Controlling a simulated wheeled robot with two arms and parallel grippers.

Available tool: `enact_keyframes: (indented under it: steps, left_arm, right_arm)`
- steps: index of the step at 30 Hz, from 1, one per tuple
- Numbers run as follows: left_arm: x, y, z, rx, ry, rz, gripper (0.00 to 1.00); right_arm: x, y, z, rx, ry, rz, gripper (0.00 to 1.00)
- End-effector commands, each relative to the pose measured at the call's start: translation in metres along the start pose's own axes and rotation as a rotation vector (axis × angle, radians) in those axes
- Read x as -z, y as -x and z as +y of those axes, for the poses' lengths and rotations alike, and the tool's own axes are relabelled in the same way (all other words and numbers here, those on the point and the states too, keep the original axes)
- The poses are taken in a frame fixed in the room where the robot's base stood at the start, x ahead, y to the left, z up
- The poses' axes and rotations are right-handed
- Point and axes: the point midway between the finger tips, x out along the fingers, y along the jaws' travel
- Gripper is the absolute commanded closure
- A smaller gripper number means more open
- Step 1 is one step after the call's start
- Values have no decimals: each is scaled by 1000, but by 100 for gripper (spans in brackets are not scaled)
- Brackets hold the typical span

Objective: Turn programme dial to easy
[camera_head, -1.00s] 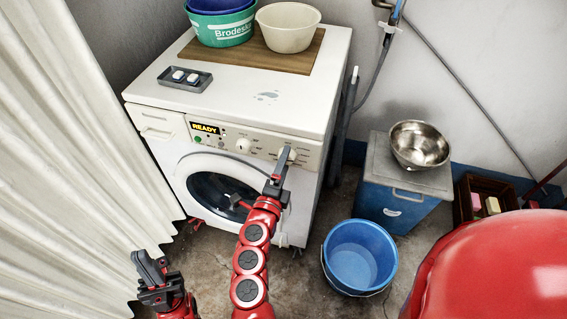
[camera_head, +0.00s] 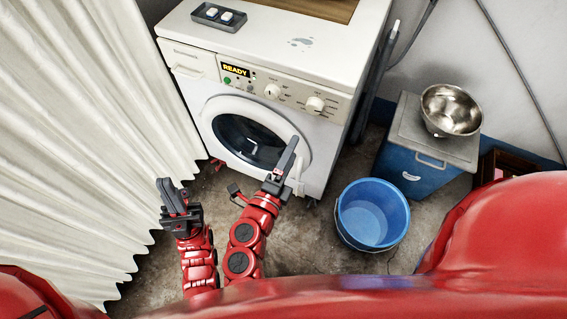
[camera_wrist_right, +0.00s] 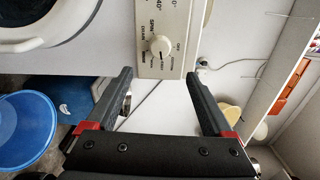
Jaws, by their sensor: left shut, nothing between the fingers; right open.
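The washing machine (camera_head: 275,60) has a control panel with a lit READY display (camera_head: 236,70) and two round white dials, a left dial (camera_head: 272,91) and a right dial (camera_head: 315,105). The right wrist view shows one dial (camera_wrist_right: 160,45) close up, ringed by printed labels including SPIN and DRAIN; its small pointer is hard to read. My right gripper (camera_head: 292,143) is open and empty, in front of the door's right edge, below the panel; its fingers (camera_wrist_right: 159,76) are apart from the dial in the wrist view. My left gripper (camera_head: 166,184) is shut and empty beside the curtain.
A white curtain (camera_head: 75,120) hangs along the left. A blue bucket (camera_head: 350,225) stands on the floor right of my right arm. A blue cabinet (camera_head: 400,170) carries a steel bowl (camera_head: 451,108). A soap dish (camera_head: 219,17) lies on the machine's top.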

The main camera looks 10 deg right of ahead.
Motion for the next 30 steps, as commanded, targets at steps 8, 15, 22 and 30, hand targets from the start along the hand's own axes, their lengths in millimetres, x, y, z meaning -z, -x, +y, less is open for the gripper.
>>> enact_keyframes:
  steps: [8,15,22,30]
  left_arm:
    - [1,-4,0,0,0,0,100]
    - [1,-4,0,0,0,0,100]
    - [1,-4,0,0,0,0,100]
    - [2,-10,0,0,0,0,100]
  right_arm:
    - [0,38,0,-1,-1,0,14]
    - [0,41,0,0,-1,2,14]
    - [0,41,0,0,-1,2,14]
    - [6,33,-16,57,30,24,14]
